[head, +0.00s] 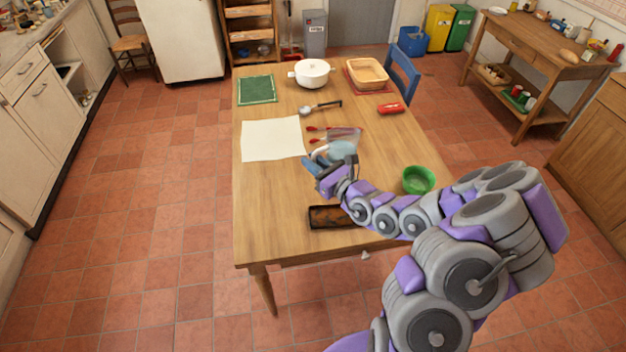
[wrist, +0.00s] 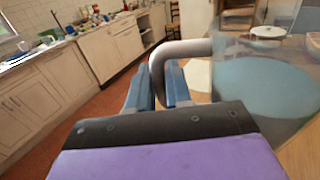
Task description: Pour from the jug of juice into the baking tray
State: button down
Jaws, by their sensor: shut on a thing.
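The jug of juice (head: 343,150) is clear with a pale blue surface inside. My gripper (head: 327,168) is shut on its grey handle, at the left side of the jug. In the wrist view the handle (wrist: 185,48) passes between the blue fingers (wrist: 158,88), and the clear jug body (wrist: 268,85) fills the right side. The jug looks about upright; its height above the table is hard to tell. The baking tray (head: 322,218), dark, rectangular and stained, lies near the table's front edge. My arm hides its right end.
A green bowl (head: 418,180) stands right of my wrist. Red-handled utensils (head: 316,128) and a white sheet (head: 272,139) lie beside the jug. A white pot (head: 311,72), ladle (head: 320,108), red object (head: 391,108) and tan dish (head: 366,73) are farther back. The front left is clear.

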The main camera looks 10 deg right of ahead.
aim_at(331, 215)
jog(key=j+z, duration=0.35)
jog(key=j, duration=0.45)
jog(key=j+z, duration=0.4)
jog(key=j, duration=0.35)
